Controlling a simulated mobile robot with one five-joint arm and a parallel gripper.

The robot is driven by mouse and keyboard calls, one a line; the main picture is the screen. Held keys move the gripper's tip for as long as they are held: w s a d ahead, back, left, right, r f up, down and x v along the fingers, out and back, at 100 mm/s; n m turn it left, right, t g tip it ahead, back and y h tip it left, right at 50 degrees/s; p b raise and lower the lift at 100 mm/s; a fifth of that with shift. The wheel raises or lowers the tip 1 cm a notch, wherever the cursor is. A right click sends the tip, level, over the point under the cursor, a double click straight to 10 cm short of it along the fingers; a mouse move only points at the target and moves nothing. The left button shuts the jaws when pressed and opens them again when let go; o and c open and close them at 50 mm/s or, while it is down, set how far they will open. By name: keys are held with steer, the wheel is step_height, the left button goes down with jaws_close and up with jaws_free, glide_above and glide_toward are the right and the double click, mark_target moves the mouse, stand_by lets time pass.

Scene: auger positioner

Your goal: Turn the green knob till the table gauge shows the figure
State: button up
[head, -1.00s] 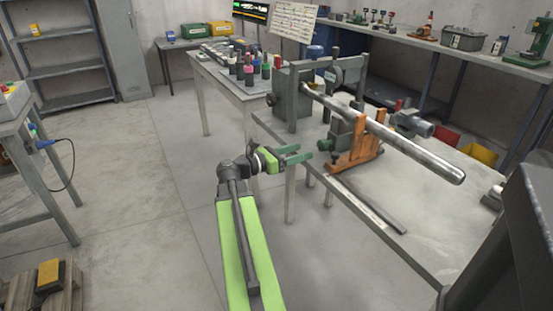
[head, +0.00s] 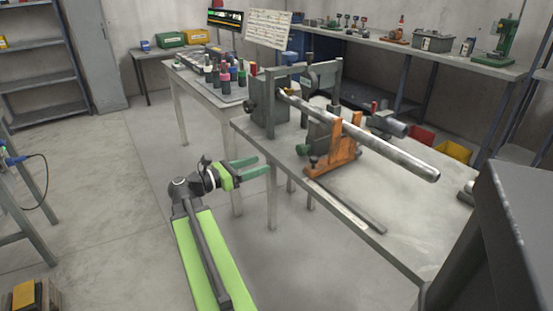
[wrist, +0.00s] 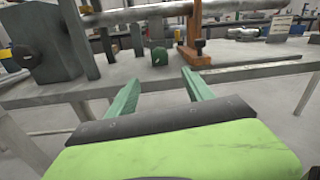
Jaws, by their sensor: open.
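The green knob (head: 304,150) sits low on the near side of the machine on the metal table (head: 400,230), left of the orange stand. In the wrist view the knob (wrist: 159,56) is straight ahead, beyond the fingertips. My gripper (head: 262,165), with green fingers, is open and empty. It is in front of the table's near edge, left of the knob in the head view and apart from it. In the wrist view the gap between the fingers (wrist: 160,80) lines up with the knob. I cannot make out a gauge figure on the table.
A long steel bar (head: 380,145) runs through the machine and over the orange stand (head: 337,150). A flat grey bar (head: 345,205) lies near the table's front edge. Several bottles (head: 226,75) stand on the table behind.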

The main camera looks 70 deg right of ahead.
mark_target(298, 152)
steer(key=x, duration=1.7)
steer(key=shift+d, duration=0.1)
jaws_close()
steer(key=shift+m, duration=0.3)
steer(key=m, duration=0.4)
steer(key=shift+p, duration=0.3)
steer(key=m, duration=0.4)
steer(key=shift+f+m+t, duration=0.1)
steer(key=shift+m+t, duration=0.2)
